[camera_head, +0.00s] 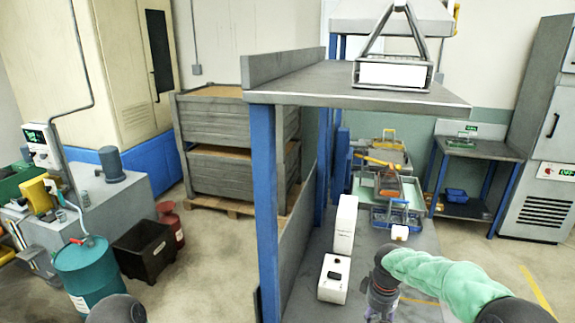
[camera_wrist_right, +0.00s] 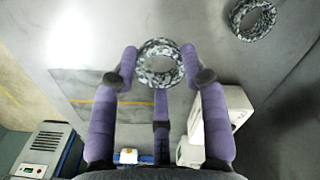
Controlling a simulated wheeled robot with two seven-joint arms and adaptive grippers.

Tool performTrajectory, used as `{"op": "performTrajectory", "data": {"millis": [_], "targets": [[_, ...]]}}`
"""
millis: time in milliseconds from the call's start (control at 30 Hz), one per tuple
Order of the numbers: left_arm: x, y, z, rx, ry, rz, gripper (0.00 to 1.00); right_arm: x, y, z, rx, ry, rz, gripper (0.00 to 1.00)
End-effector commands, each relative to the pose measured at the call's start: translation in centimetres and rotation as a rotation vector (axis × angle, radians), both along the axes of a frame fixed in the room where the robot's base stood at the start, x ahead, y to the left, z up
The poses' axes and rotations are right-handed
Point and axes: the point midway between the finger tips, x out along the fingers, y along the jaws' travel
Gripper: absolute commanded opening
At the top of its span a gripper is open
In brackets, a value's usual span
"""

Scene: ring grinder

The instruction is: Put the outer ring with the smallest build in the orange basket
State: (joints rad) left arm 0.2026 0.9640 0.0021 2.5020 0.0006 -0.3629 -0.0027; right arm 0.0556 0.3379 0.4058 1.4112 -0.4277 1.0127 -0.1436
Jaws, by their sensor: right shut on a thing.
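My right gripper (camera_wrist_right: 160,75) is shut on a speckled black-and-white ring (camera_wrist_right: 160,63), which sits between its purple fingertips in the right wrist view. A second speckled ring (camera_wrist_right: 252,18) lies apart on the grey surface at the top right. In the head view the right gripper (camera_head: 380,310) is at the lower edge over the bench, and the ring in it cannot be made out. Orange parts (camera_head: 388,185) show among the wire baskets at the bench's far end; I cannot tell clearly which basket is orange. My left gripper is not in view.
A tall white box (camera_head: 345,224) and a white device (camera_head: 334,278) stand on the bench, left of the right gripper. A grey shelf (camera_head: 330,82) on a blue post (camera_head: 264,190) overhangs the bench's left side.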

Motion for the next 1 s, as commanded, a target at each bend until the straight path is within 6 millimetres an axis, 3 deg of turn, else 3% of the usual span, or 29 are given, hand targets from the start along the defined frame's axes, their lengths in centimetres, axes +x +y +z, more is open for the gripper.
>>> {"op": "performTrajectory", "data": {"millis": [267, 600, 1000], "targets": [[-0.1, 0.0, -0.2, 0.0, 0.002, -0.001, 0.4, -3.0, 2.7, -3.0, -0.008, -0.002, -0.108, 0.11], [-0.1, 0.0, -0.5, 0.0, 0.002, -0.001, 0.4, -8.7, 6.8, -7.3, 0.004, -0.005, -0.287, 0.11], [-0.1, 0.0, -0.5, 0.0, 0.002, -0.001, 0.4, -9.7, 7.4, -7.9, 0.01, -0.005, -0.324, 0.11]]}}
